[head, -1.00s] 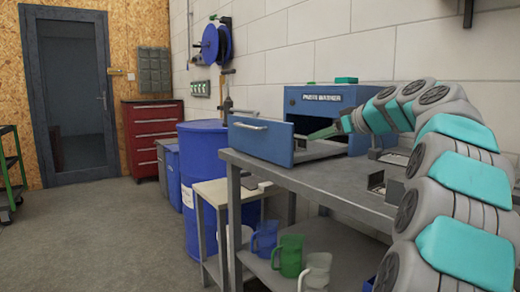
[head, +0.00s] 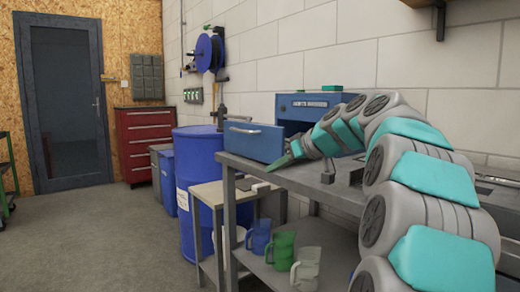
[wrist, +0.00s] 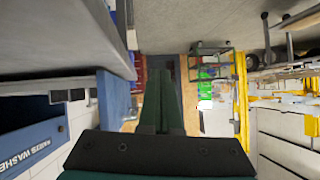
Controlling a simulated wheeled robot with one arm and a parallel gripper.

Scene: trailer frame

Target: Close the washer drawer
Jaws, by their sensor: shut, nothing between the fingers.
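The blue parts washer (head: 310,101) stands at the back of the grey workbench. Its drawer (head: 255,143) is pulled out to the left, with a pale handle on its front. My gripper (head: 284,162) is shut and empty, low by the right edge of the drawer front; I cannot tell whether it touches. In the wrist view my dark green fingers (wrist: 162,105) are together, and a blue panel that looks like the drawer front (wrist: 114,98) is just left of them. The washer's lettered body (wrist: 38,148) is at lower left there. My arm hides part of the washer opening.
The grey workbench (head: 330,192) lies under my arm, with small metal parts on it. Blue, green and grey jugs (head: 282,252) stand on its lower shelf. A small side table (head: 215,193) and a blue barrel (head: 198,165) are at left. Floor further left is clear.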

